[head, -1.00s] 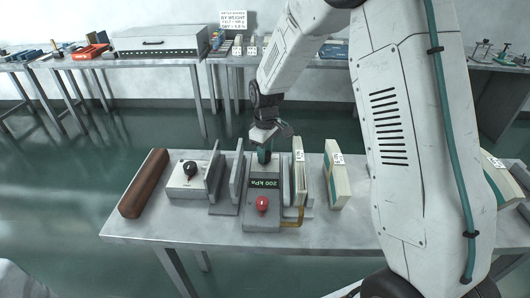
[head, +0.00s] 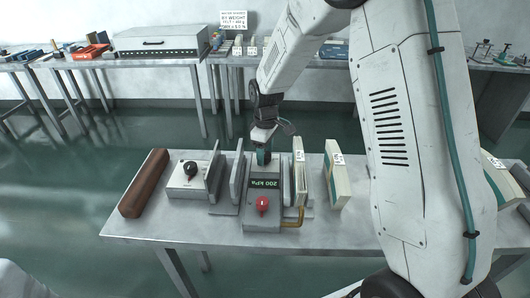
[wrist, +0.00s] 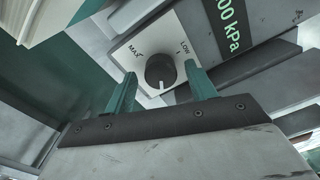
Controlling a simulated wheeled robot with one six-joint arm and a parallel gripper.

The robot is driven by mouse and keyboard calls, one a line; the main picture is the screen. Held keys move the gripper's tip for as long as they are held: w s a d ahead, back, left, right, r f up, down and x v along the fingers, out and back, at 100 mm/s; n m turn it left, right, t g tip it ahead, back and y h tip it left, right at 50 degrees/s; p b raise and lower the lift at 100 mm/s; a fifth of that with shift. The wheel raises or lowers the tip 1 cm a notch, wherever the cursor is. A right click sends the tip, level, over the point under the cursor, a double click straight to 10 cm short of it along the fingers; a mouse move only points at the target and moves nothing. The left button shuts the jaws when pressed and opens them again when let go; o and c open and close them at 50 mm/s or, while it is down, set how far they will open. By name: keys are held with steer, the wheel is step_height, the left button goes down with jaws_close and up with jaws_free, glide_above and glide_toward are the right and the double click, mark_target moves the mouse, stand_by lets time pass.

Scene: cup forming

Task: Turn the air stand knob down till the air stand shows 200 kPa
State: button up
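The air stand (head: 262,222) is a grey unit on the table, and its green display (head: 264,183) reads 200 kPa. In the wrist view, the display (wrist: 230,22) is cut off and shows "00 kPa". The black air stand knob (wrist: 160,71) sits on a white plate marked MAX and LOW, its white mark toward the bottom of the picture. My gripper (wrist: 163,88) is open, with one teal finger on each side of the knob and visible gaps between. In the head view my gripper (head: 263,157) is at the stand's far end and hides this knob.
A red button (head: 262,204) is on the stand's near end. Upright grey plates (head: 236,180) and a white box with a black knob (head: 187,181) stand left. A brown bar (head: 144,184) lies further left. Pale upright blocks (head: 335,176) stand close on the right.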

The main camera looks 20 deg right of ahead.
mark_target(266, 154)
step_height(266, 154, up, 8)
steer(key=shift+f, duration=0.15)
stand_by(0.5)
stand_by(0.3)
steer(key=shift+s+m, duration=0.15)
steer(key=shift+m, duration=0.25)
steer(key=s+d+r+m, duration=0.1)
steer(key=s+r+m, duration=0.2)
steer(key=s, duration=0.9)
steer(key=s+d+r+m+t, duration=0.1)
steer(key=s+r+m, duration=0.2)
steer(key=s+r, duration=0.3)
steer(key=s+d+r+m, duration=0.1)
steer(key=s+r, duration=0.4)
steer(key=s, duration=1.2)
steer(key=shift+s+r+m+t, duration=0.3)
steer(key=shift+s+m, duration=0.05)
steer(key=shift+m, duration=0.55)
